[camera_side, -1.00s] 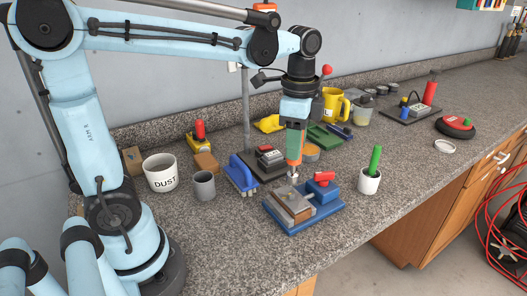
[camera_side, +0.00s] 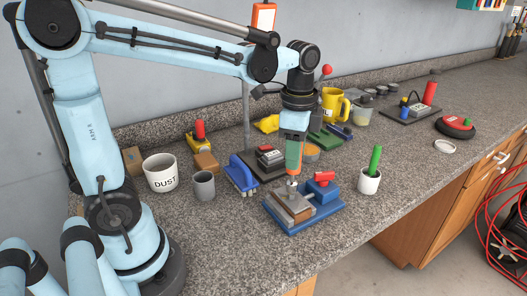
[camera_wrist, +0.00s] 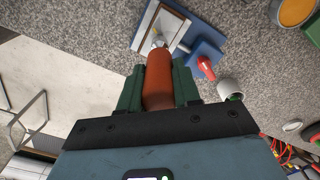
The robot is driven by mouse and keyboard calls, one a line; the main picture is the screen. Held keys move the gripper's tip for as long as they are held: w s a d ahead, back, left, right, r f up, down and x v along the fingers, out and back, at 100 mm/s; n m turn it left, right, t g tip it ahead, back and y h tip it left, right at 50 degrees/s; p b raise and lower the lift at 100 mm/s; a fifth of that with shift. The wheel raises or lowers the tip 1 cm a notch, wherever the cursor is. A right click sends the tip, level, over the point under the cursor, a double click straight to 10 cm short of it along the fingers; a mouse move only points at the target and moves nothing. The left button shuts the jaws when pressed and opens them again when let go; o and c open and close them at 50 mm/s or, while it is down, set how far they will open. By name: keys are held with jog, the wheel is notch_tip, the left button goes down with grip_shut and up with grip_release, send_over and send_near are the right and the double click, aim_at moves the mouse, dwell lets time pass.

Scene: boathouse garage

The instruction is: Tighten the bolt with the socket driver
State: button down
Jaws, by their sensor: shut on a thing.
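My gripper (camera_side: 292,153) is shut on the orange handle of the socket driver (camera_side: 292,177). The driver points down, its metal socket end low over the wood-and-metal block on the blue fixture (camera_side: 323,215). In the wrist view the orange handle (camera_wrist: 159,82) sits between my green fingers, and its tip meets the grey plate (camera_wrist: 160,25) in the picture. The bolt is hidden under the socket, and I cannot tell whether the socket is seated on it. The fixture has a blue clamp with a red handle (camera_side: 324,177) at its right.
A white cup holding a green-handled tool (camera_side: 370,180) stands right of the fixture. Left are a blue brush (camera_side: 241,174), a grey cup (camera_side: 204,186) and the white DUST mug (camera_side: 161,173). A dark-based device (camera_side: 268,160) stands behind. The counter's front strip is clear.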

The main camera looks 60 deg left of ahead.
jog(key=shift+f, duration=0.3)
jog(key=shift+f, duration=0.7)
jog(key=m, duration=0.3)
jog(key=shift+m, duration=0.4)
jog(key=shift+m, duration=1.9)
